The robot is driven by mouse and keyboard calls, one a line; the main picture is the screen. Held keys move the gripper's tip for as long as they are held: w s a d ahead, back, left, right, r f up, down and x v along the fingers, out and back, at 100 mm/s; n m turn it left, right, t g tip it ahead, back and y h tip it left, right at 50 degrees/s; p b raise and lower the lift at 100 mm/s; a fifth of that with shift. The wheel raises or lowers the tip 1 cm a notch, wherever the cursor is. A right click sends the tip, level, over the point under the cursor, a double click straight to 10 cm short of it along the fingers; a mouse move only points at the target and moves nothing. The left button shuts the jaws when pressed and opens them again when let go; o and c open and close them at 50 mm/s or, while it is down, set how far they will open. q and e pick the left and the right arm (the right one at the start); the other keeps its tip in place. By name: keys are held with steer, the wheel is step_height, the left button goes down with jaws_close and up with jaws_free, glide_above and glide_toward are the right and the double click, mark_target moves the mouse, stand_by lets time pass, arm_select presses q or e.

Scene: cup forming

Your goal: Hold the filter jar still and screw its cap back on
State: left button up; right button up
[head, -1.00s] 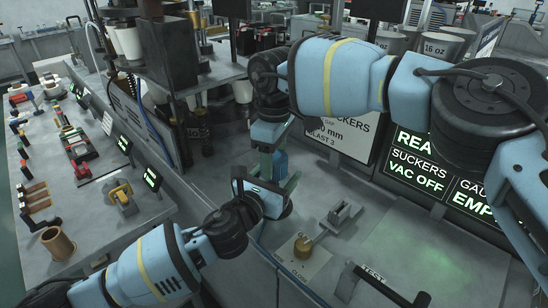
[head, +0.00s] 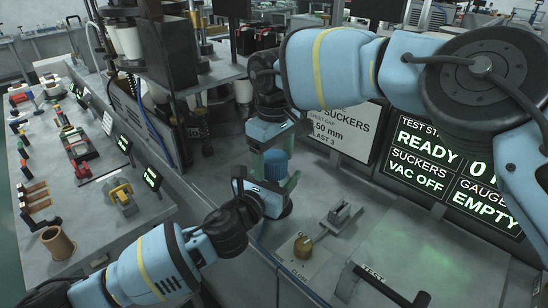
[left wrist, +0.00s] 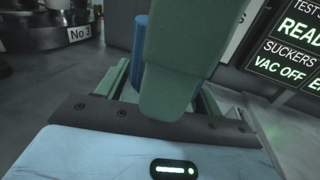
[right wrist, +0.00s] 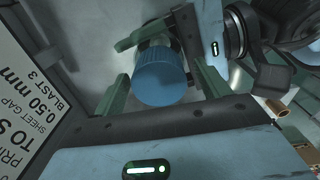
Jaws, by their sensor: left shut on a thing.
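The filter jar (right wrist: 152,42) shows as a pale body under its blue ribbed cap (right wrist: 160,76) in the right wrist view. The cap (head: 275,164) also shows in the head view, sitting at the jar's top; I cannot tell how far it is threaded. My left gripper (head: 270,186) is shut on the jar below the cap. Its green finger covers most of the jar in the left wrist view, with a strip of blue (left wrist: 140,45) behind. My right gripper (head: 275,152) points down from above, its fingers open on both sides of the cap with visible gaps.
A small metal fixture (head: 340,214) and a brass knob (head: 303,246) stand on the bench to the right. A black handle marked TEST (head: 385,284) is at the front. Sign screens (head: 425,160) stand behind. The bench between is clear.

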steer(key=shift+r, duration=2.25)
steer(key=shift+c, duration=0.4)
